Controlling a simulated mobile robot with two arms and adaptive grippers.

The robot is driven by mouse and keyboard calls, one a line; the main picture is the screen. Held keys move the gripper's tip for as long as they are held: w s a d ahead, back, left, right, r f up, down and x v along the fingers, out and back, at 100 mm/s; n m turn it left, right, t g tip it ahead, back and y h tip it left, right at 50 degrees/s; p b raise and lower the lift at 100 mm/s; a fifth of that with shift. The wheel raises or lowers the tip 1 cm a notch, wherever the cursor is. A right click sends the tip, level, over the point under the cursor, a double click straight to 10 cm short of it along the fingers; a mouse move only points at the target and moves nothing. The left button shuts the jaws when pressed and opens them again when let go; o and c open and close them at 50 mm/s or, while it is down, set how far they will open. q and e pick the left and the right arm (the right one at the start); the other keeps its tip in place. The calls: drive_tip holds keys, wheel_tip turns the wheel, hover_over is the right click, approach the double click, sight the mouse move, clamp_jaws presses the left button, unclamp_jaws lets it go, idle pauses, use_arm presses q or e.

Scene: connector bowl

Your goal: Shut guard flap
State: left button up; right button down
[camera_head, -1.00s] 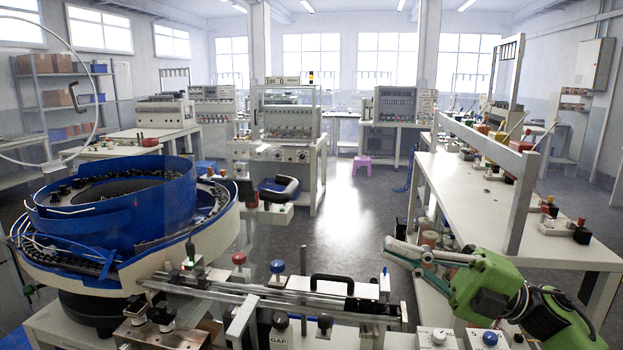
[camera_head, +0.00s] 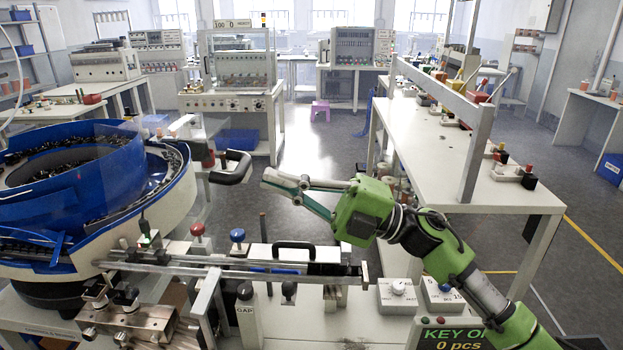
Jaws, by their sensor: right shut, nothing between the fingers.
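A black U-shaped handle (camera_head: 232,168) stands out to the right of the blue feeder bowl (camera_head: 70,165). It seems to belong to the guard flap, whose clear panel I can barely make out beside the bowl; its exact edges and angle are hard to tell. My right gripper (camera_head: 268,178), on a green arm from the lower right, is shut and empty. Its fingertips point left, just right of the handle, with a small gap in the picture; depth between them is unclear. My left gripper is not in view.
A linear track (camera_head: 240,265) runs right from the bowl, with red (camera_head: 197,230) and blue (camera_head: 237,235) knobs and a second black handle (camera_head: 293,247) behind it. Control boxes (camera_head: 398,295) stand front right. A long white bench (camera_head: 500,195) stands at the right behind my arm.

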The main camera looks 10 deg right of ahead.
drive_tip(key=shift+x, duration=1.1)
drive_tip(key=shift+p, duration=0.3)
